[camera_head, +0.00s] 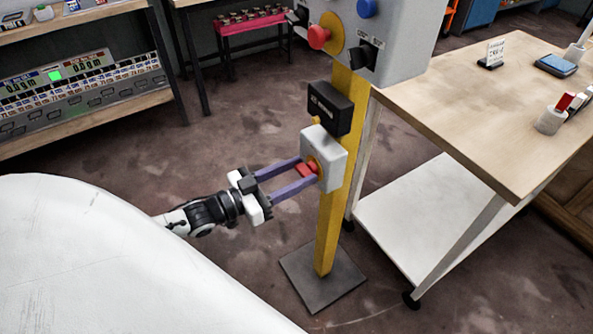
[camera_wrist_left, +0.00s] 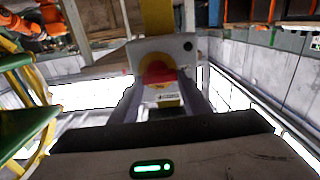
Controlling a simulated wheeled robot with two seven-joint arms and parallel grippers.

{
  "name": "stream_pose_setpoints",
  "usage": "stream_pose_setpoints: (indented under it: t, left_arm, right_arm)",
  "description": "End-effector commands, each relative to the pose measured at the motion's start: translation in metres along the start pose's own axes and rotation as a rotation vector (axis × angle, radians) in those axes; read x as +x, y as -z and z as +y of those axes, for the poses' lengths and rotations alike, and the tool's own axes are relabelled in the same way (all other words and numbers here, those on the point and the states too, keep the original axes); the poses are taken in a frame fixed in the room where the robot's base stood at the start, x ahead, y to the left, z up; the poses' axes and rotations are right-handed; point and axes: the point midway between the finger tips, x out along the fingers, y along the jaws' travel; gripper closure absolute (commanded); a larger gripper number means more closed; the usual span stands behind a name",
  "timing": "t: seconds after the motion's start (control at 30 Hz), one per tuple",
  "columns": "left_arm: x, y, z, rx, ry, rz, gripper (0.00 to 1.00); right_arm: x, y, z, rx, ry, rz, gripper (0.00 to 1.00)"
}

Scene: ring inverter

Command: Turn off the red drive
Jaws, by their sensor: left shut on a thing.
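A light grey switch box (camera_head: 334,150) is mounted on a yellow post (camera_head: 328,232). Its front has a yellow disc (camera_wrist_left: 145,62) and a red switch handle (camera_head: 305,169). The handle also shows in the left wrist view (camera_wrist_left: 158,73), with a small white label below it. My left gripper (camera_head: 309,172) reaches in from the left, its two purple fingers on either side of the red handle and shut on it. The fingertips (camera_wrist_left: 163,95) hide parts of the handle's sides. My right gripper is not in view.
A larger grey panel (camera_head: 405,45) with a red knob (camera_head: 318,37) and a blue button (camera_head: 367,8) tops the post. A black box (camera_head: 330,108) sits just above the switch box. A wooden-topped table (camera_head: 480,110) stands close on the right.

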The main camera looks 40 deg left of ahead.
Motion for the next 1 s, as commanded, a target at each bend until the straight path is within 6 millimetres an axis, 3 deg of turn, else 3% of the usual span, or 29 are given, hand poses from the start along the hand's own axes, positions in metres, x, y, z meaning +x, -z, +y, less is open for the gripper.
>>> stream_pose_setpoints:
  t: [0.03, 0.07, 0.17, 0.57, 1.0]
  left_arm:
    - [-0.001, -0.002, 0.001, -0.006, 0.000, -0.003, 0.80]
    - [-0.001, -0.002, 0.001, -0.006, 0.000, -0.003, 0.54]
    - [-0.001, -0.002, 0.001, -0.004, 0.000, -0.002, 0.39]
    - [-0.008, -0.001, 0.001, -0.002, 0.000, -0.003, 0.39]
    - [-0.085, -0.002, 0.001, -0.004, 0.000, -0.007, 0.39]
  right_arm:
    - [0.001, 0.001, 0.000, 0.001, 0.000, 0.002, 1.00]
    - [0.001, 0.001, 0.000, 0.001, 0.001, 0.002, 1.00]
    - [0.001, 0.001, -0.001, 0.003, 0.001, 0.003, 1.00]
    - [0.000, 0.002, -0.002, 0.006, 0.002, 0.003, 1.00]
    - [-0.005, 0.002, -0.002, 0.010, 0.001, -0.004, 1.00]
